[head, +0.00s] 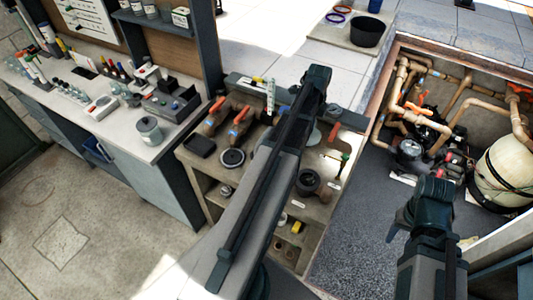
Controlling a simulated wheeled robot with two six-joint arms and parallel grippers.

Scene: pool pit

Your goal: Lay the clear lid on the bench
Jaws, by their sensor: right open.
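I cannot pick out the clear lid for certain. A round, glassy-looking cover (410,149) shows on the dark pump in the pit. A pale round piece (313,136) on the bench is partly hidden by my left arm. The bench (222,180) stands in the middle, with valves and a black ring on its top. My right gripper (400,222) is at the lower right, over the grey pit floor, apart from the pump, open and with nothing seen in it. My left arm crosses the bench; its gripper does not show.
A long counter (150,150) with bottles and a grey pot stands at the left. The pit holds tan pipes (460,95) with orange valve handles and a cream tank (507,170). A black bucket (367,32) stands on the deck. The pit's grey floor (350,235) is largely clear.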

